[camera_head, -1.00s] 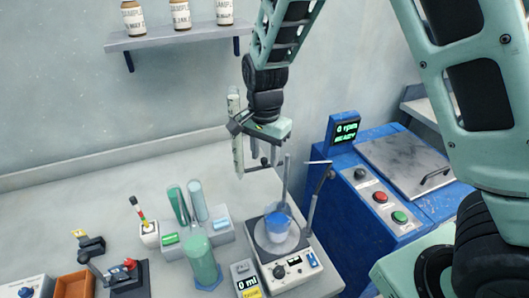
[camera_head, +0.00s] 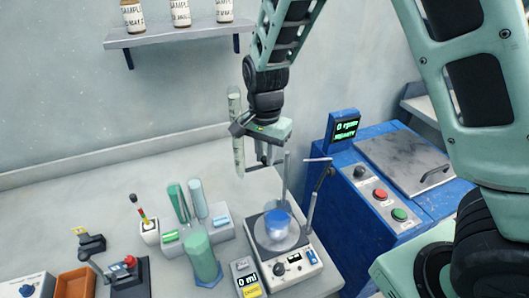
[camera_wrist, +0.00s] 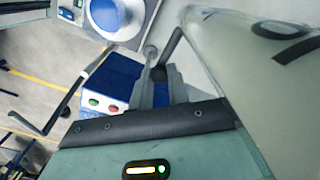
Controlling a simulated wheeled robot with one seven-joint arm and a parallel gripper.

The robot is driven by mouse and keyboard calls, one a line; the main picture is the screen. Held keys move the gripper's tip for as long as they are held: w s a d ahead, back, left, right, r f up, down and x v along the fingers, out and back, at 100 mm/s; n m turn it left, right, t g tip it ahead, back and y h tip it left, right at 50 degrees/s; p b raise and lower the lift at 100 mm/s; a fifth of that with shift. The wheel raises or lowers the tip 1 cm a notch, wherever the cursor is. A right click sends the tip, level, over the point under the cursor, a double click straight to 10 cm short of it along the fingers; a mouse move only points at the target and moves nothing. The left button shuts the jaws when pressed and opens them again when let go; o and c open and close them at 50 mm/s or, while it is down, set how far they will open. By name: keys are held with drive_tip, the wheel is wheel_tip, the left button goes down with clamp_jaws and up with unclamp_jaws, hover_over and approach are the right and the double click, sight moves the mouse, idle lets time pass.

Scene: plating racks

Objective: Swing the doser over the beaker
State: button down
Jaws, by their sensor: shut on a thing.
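The doser (camera_head: 236,130) is a tall, clear graduated tube, upright in the air left of my gripper. In the wrist view its large clear barrel (camera_wrist: 270,75) fills the right side. My gripper (camera_head: 264,160) points down beside it. In the wrist view the fingers (camera_wrist: 160,85) are shut around a dark knob on a bent black rod running towards the barrel. The beaker (camera_head: 278,222), with blue contents, stands on the stirrer plate, below and right of the doser tip. The beaker also shows at the wrist view's top edge (camera_wrist: 115,14). The doser is beside the beaker, not above it.
A grey post (camera_head: 286,180) rises behind the beaker, and a jointed black arm (camera_head: 318,195) stands to its right. The stirrer (camera_head: 288,268) carries the beaker. A blue cabinet (camera_head: 360,215) is at right. Cylinders (camera_head: 201,255) stand at left.

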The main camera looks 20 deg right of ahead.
drive_tip(key=shift+s+d+n+b, duration=0.4)
drive_tip(key=shift+s+n, duration=0.4)
drive_tip(key=shift+n, duration=1.05)
drive_tip(key=shift+s+d+n+b, duration=0.15)
drive_tip(key=shift+s+d+n, duration=0.5)
drive_tip(key=shift+n, duration=1.15)
drive_tip(key=shift+s+d+n+b, duration=0.3)
drive_tip(key=shift+s+n, duration=0.7)
drive_tip(key=shift+n, duration=0.85)
drive_tip(key=c, duration=1.3)
unclamp_jaws()
drive_tip(key=shift+c, duration=0.2)
drive_tip(key=shift+r, duration=0.1)
wheel_tip(320, 180, up, 17)
drive_tip(key=b, duration=0.2)
drive_tip(key=shift+r+b, duration=0.15)
drive_tip(key=shift+b, duration=0.15)
